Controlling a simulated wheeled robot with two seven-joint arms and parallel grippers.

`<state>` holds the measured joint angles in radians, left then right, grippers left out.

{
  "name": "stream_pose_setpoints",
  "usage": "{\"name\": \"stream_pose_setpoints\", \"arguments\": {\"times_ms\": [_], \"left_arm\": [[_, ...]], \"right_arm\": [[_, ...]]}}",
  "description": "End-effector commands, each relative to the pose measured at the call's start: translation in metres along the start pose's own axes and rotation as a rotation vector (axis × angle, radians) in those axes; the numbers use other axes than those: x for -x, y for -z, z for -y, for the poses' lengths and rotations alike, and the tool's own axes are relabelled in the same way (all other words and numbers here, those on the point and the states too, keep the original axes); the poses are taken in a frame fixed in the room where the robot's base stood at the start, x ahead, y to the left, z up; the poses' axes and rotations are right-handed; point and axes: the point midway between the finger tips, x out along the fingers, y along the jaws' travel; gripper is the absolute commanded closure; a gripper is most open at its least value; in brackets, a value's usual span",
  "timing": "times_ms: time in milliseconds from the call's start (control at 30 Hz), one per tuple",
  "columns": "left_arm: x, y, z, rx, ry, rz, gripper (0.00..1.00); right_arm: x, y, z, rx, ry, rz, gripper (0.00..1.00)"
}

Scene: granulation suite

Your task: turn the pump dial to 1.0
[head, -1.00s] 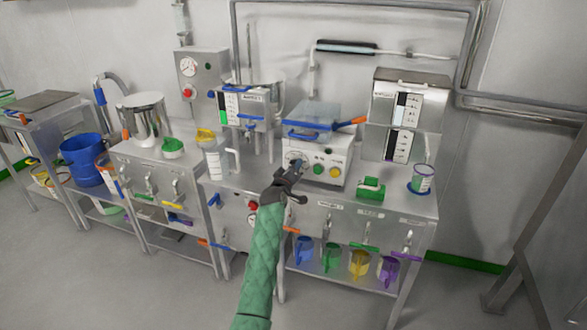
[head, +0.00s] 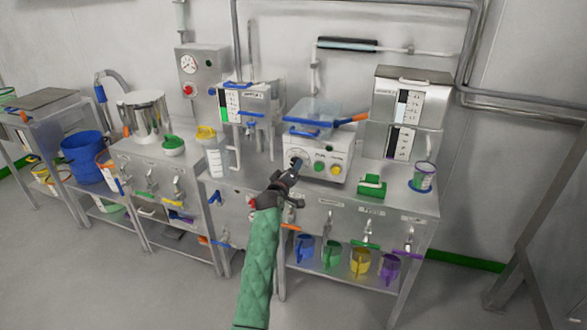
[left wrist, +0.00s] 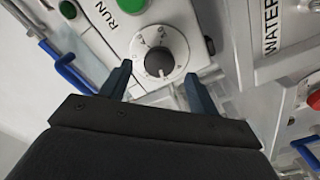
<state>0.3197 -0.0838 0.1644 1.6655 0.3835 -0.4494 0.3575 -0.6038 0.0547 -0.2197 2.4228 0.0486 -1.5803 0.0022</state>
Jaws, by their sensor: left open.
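The pump dial is a dark round knob on a white scale disc (left wrist: 159,62) in the left wrist view, on the front of a white pump unit (head: 335,150). The marks on the scale are too small to read surely. In the head view the dial (head: 297,163) shows at the left of the unit's front panel. My left gripper (head: 294,173) is open in front of the dial. In the left wrist view its two fingers (left wrist: 158,85) stand apart, one to each side below the knob, with nothing held. My right gripper is not in view.
A green button (left wrist: 132,4) marked RUN is beside the dial. Green and yellow buttons (head: 337,169) sit on the same panel. A clear-lidded top with a blue and orange handle (head: 335,121) is above. A green item (head: 372,186) stands on the bench at right.

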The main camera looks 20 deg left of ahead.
Motion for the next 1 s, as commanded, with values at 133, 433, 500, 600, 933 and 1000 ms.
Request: {"name": "stream_pose_setpoints", "arguments": {"times_ms": [133, 433, 500, 600, 933, 1000], "left_arm": [[0.023, -0.001, 0.001, -0.001, 0.000, -0.001, 0.39], [0.042, 0.001, 0.000, 0.000, 0.000, -0.001, 0.39], [0.043, 0.001, 0.000, 0.000, 0.000, -0.001, 0.39], [0.043, 0.001, 0.000, 0.000, 0.000, -0.001, 0.39], [0.042, -0.002, 0.001, -0.027, 0.005, 0.013, 0.39], [0.043, -0.010, 0.004, -0.054, 0.020, 0.055, 0.39]], "right_arm": [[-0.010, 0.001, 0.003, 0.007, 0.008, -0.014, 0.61], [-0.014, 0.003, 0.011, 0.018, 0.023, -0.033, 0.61], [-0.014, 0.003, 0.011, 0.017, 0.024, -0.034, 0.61], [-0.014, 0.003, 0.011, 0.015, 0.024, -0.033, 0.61], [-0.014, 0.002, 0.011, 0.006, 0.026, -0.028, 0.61], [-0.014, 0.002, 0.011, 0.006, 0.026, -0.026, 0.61]]}}
